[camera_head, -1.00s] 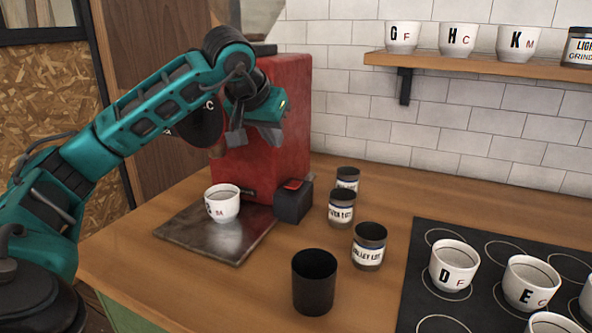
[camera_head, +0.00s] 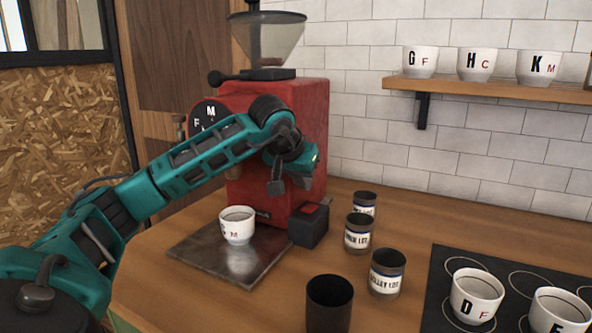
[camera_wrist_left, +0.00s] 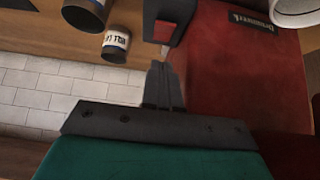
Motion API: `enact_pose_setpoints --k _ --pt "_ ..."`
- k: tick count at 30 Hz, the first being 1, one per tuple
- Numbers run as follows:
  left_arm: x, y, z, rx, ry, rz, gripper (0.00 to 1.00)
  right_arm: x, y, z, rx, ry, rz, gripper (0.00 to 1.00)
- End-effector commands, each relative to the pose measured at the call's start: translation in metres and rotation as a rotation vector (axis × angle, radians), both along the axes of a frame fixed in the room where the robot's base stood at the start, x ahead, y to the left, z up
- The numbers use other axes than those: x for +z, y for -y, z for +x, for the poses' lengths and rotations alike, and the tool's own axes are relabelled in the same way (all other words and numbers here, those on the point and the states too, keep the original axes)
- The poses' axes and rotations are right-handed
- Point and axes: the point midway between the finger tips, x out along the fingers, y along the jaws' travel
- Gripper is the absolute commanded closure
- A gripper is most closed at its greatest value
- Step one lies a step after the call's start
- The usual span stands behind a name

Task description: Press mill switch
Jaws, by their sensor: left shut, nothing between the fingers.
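The red mill (camera_head: 300,120) stands against the wall with a clear hopper on top. Its switch box (camera_head: 308,230), black with a red top (camera_head: 315,210), sits low at the mill's front right corner. My left gripper (camera_head: 276,187) is shut and empty in front of the mill's face, above and left of the switch box in the head view. In the left wrist view the shut fingers (camera_wrist_left: 162,85) point toward the switch box (camera_wrist_left: 160,12), with a gap apparent. My arm hides part of the mill's front and dial. My right gripper is not in view.
A white cup (camera_head: 237,227) stands on a metal plate (camera_head: 215,265) below the gripper. Several labelled tins (camera_head: 387,272) and a black cup (camera_head: 329,305) stand right of the switch box. White cups sit on a dark mat (camera_head: 440,315) and a wall shelf (camera_head: 470,88).

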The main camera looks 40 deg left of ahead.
Motion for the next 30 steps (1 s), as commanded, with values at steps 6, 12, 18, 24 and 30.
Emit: enact_pose_setpoints --k 6,12,18,24,30 --pt "-0.037 -0.002 0.005 0.000 -0.004 0.002 1.00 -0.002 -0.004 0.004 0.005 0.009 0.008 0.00" --pt "-0.050 -0.002 0.004 0.000 0.001 0.002 1.00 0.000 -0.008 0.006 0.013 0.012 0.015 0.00" --pt "-0.051 -0.001 0.004 0.000 0.002 0.001 1.00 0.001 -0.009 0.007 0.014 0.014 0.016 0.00" --pt "-0.051 -0.001 0.003 0.000 0.003 0.001 1.00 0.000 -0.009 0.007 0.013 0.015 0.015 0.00" --pt "-0.065 -0.002 0.001 0.001 0.055 0.022 1.00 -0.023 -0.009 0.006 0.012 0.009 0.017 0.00"
